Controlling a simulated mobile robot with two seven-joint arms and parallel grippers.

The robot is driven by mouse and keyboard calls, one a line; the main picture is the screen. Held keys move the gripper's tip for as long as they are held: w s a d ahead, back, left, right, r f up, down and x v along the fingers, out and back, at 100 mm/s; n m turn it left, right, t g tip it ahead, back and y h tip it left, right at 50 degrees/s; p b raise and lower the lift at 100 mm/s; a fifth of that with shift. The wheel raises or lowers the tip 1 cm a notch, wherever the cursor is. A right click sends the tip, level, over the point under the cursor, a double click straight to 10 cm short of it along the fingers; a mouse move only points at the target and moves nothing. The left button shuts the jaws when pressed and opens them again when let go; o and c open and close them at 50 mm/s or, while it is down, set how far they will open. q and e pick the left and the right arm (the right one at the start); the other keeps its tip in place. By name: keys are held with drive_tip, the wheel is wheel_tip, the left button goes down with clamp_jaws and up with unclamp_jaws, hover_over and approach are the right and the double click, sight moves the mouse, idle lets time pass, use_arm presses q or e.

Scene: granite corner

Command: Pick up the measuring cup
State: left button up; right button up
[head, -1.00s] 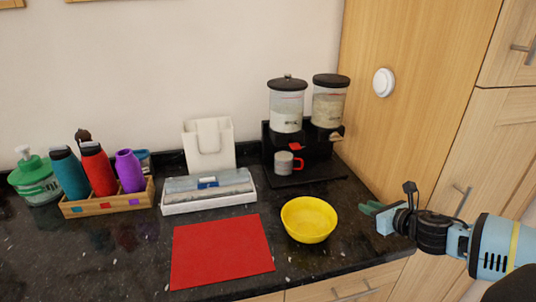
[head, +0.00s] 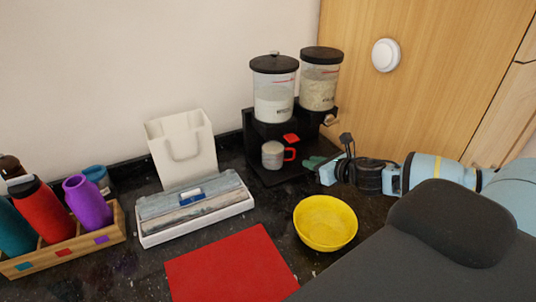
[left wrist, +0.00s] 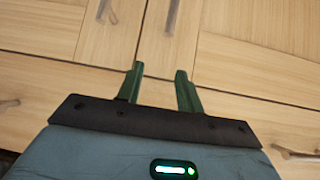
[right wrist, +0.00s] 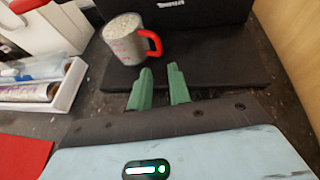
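The measuring cup (head: 273,154) is grey-white with a red handle. It stands upright at the base of the black dispenser stand, below the left canister. It also shows in the right wrist view (right wrist: 124,40), with its red handle to the right. My right gripper (head: 312,163) is just right of the cup in the head view. In the right wrist view its green fingers (right wrist: 158,75) are apart and empty, short of the cup and pointing toward its handle side. My left gripper (left wrist: 158,75) has its fingers apart and empty, facing wooden cabinet doors.
The dispenser (head: 274,90) stands behind the cup. A yellow bowl (head: 326,223) is in front, near my right arm. A box of wrap rolls (head: 195,208), a white holder (head: 182,150) and a red mat (head: 232,266) are to the left. A bottle rack (head: 70,250) is far left.

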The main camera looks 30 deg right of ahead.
sight(296, 165)
drive_tip(key=shift+w+f, duration=0.15)
drive_tip(key=shift+f, duration=0.05)
drive_tip(key=shift+w+f+b, duration=0.3)
drive_tip(key=shift+w+b, duration=0.1)
drive_tip(key=shift+w, duration=0.55)
use_arm(q)
drive_tip(key=shift+s+d+f, duration=0.2)
drive_tip(key=shift+s+f, duration=0.5)
drive_tip(key=shift+s, duration=0.15)
drive_tip(key=shift+w, duration=0.1)
use_arm(e)
drive_tip(key=shift+w, duration=0.15)
use_arm(q)
drive_tip(key=shift+s+f+g+b, duration=0.3)
drive_tip(key=shift+s+f+b, duration=0.05)
drive_tip(key=shift+f+b, duration=0.05)
use_arm(e)
drive_tip(key=shift+x, duration=2.55)
drive_tip(key=shift+r, duration=0.2)
clamp_jaws()
